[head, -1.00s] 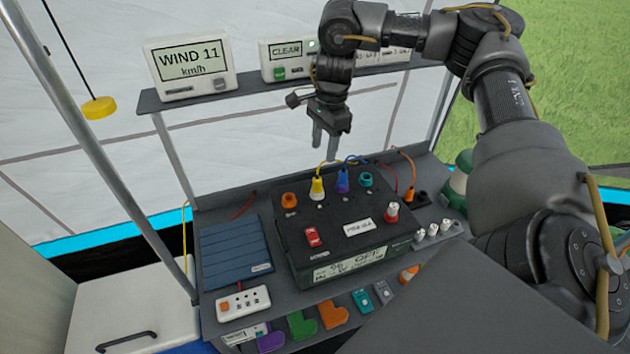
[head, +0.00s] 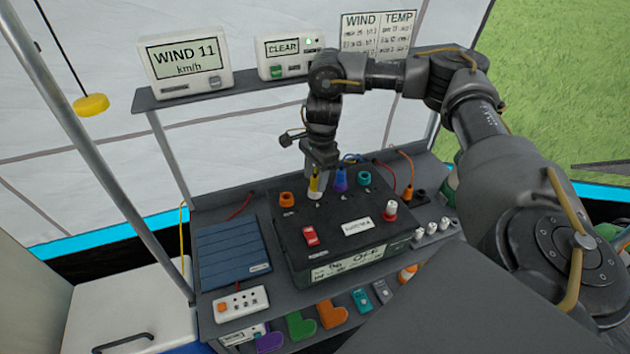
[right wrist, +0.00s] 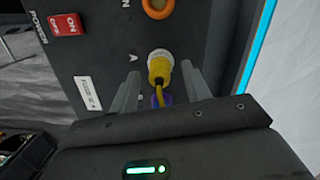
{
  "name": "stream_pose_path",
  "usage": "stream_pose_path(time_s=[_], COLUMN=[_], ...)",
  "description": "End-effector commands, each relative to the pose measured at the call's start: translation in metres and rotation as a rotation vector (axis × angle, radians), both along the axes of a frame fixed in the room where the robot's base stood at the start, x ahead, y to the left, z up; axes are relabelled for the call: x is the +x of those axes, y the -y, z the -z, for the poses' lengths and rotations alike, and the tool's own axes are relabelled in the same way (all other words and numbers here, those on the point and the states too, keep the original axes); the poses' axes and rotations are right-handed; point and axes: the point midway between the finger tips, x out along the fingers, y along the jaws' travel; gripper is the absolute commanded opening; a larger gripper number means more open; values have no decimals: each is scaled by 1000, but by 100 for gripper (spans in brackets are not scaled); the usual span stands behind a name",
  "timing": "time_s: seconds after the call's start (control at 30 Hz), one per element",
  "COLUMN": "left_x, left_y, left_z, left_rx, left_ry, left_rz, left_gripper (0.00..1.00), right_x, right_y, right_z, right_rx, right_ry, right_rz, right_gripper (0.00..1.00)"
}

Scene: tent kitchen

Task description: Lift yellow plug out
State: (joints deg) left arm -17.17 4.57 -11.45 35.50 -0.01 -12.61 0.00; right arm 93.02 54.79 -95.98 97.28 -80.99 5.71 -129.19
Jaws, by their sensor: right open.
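The yellow plug (head: 314,184) stands upright in a socket on top of the black power box (head: 290,240). It also shows in the right wrist view (right wrist: 160,68), with its yellow cable running down between my fingers. My right gripper (head: 317,185) is lowered over the plug. In the right wrist view its two grey fingers (right wrist: 160,92) are open, one on each side of the plug and cable. I cannot tell whether either finger touches it. My left gripper is not in view.
An orange socket ring (head: 286,199) is left of the yellow plug and a teal one (head: 364,178) to the right. A red switch (head: 310,236) and a red-and-white knob (head: 390,208) sit on the box. A shelf with displays (head: 187,68) is behind.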

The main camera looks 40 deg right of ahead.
Motion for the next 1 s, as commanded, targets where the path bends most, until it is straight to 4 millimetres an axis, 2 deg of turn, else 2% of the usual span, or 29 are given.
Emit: stream_pose_path(time_s=[0.27, 0.6, 0.63, 1.0], left_x=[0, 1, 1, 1], left_y=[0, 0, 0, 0], left_z=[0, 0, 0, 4], left_rx=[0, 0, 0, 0], left_ry=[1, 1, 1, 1], left_rz=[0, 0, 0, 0], left_gripper=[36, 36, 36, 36], right_x=[0, 0, 0, 1], right_y=[0, 0, 0, -1], right_z=[3, 2, 2, -4], right_rx=[0, 0, 0, 2], right_ry=[1, 1, 1, 3], right_rz=[0, 0, 0, -1], right_gripper=[46, 2, 0, 0])
